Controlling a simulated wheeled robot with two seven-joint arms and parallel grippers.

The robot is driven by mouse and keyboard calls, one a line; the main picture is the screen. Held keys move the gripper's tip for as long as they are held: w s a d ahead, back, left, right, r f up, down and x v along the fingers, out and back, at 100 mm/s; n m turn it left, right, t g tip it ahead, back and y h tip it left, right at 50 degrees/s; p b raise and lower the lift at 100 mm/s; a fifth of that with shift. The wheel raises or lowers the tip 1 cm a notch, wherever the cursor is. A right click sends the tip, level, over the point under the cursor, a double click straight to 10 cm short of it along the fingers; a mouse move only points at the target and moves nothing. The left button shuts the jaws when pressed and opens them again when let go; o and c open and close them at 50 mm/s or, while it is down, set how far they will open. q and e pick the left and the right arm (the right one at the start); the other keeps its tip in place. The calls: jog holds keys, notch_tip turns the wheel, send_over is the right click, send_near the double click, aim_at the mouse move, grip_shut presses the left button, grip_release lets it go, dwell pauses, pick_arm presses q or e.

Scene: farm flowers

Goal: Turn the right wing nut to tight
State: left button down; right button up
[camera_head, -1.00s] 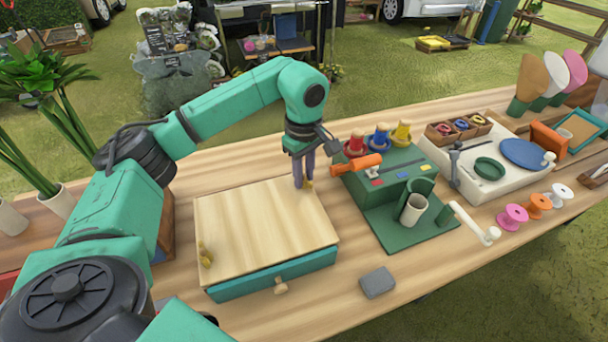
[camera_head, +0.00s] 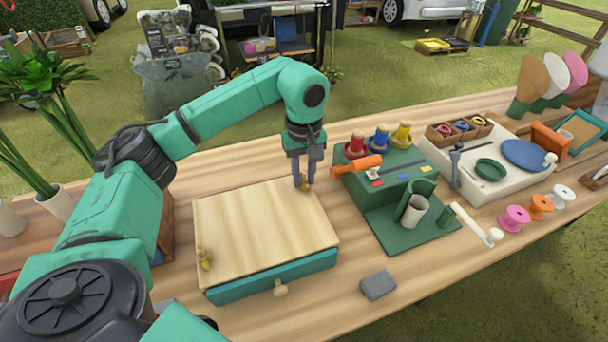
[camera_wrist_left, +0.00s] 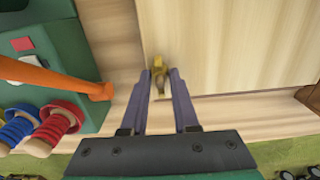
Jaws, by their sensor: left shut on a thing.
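The wooden press board (camera_head: 262,235) lies flat on the table over a teal frame with a drawer. The right brass wing nut (camera_head: 305,186) stands at the board's far right corner. My left gripper (camera_head: 304,178) points down over it, shut on it with one finger on each side. The left wrist view shows the brass nut (camera_wrist_left: 158,66) between the two purple-grey fingertips (camera_wrist_left: 165,73). The left brass wing nut (camera_head: 204,258) stands at the board's near left corner, away from the gripper. How tight the right nut is cannot be seen.
A green stand (camera_head: 400,235) with an orange handle (camera_head: 358,164) and ribbon spools is close to the right of my gripper. A grey block (camera_head: 378,284) lies in front. A white tray (camera_head: 455,178) with a blue plate stands farther right.

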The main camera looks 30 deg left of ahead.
pick_arm(q)
jog(key=shift+w+r, duration=0.1)
jog(key=c, duration=0.7)
grip_release()
notch_tip(320, 180, up, 8)
jog(key=shift+r, duration=0.25)
notch_tip(320, 180, up, 6)
jog(key=p, duration=0.2)
send_over(304, 178)
